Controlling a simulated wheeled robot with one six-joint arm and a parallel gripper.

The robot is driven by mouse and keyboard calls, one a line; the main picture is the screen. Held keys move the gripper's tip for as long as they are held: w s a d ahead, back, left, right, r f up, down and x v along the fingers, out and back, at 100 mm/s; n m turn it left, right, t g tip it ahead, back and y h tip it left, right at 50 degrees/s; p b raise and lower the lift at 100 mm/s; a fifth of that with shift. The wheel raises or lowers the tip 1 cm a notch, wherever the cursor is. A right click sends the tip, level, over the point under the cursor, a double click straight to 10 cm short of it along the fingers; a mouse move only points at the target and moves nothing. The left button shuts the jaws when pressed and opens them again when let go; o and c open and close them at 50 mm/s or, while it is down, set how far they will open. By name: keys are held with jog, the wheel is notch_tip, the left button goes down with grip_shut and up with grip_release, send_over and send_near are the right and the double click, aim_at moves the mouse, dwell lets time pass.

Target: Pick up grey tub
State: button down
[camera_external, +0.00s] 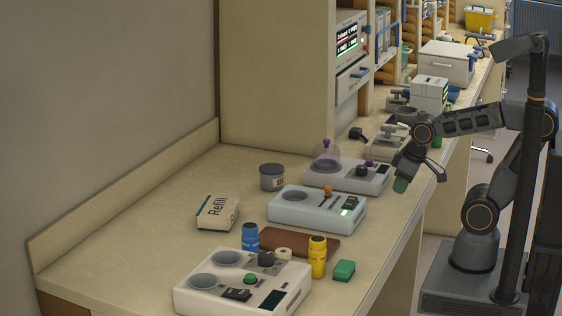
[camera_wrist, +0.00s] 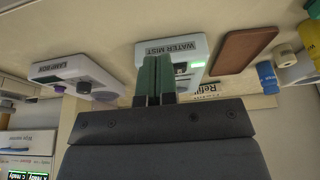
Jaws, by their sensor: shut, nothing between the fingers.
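The grey tub (camera_external: 272,177), a short round pot with a dark lid and a label, stands upright on the counter near the back wall. It is behind the pale blue device and left of the white device with a clear dome. I cannot make it out in the wrist view, where my gripper covers part of the counter. My gripper (camera_external: 401,187) is in the air near the counter's front edge, well to the right of the tub and apart from it. Its green-tipped fingers (camera_wrist: 156,60) are together and empty.
A Refill box (camera_external: 217,212) lies left of the tub. Bottles, a brown mat (camera_external: 300,243) and another white device (camera_external: 243,284) are nearer the camera.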

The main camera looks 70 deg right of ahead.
jog(key=c, duration=1.8)
grip_release()
jog(key=o, duration=1.8)
jog(key=w+d+r+n+t+h+b, duration=0.1)
jog(key=w+d+r+n+t+h, duration=0.1)
jog(key=w+d+n, duration=0.4)
jog(key=w+d+r+n+t+h, duration=0.1)
jog(key=w+r+n+t, duration=0.15)
jog(key=w, duration=0.55)
jog(key=n+t+y+b, duration=0.25)
jog(key=n+t, duration=0.25)
jog(key=n, duration=2.2)
send_over(283, 169)
jog(key=s, duration=0.4)
notch_tip(283, 169, down, 3)
notch_tip(283, 169, down, 7)
jog(key=b, duration=0.3)
jog(key=shift+a+b, duration=0.1)
jog(key=shift+b, duration=0.25)
jog(key=shift+x, duration=0.75)
jog(key=shift+p+x, duration=1.1)
jog(key=shift+x, duration=2)
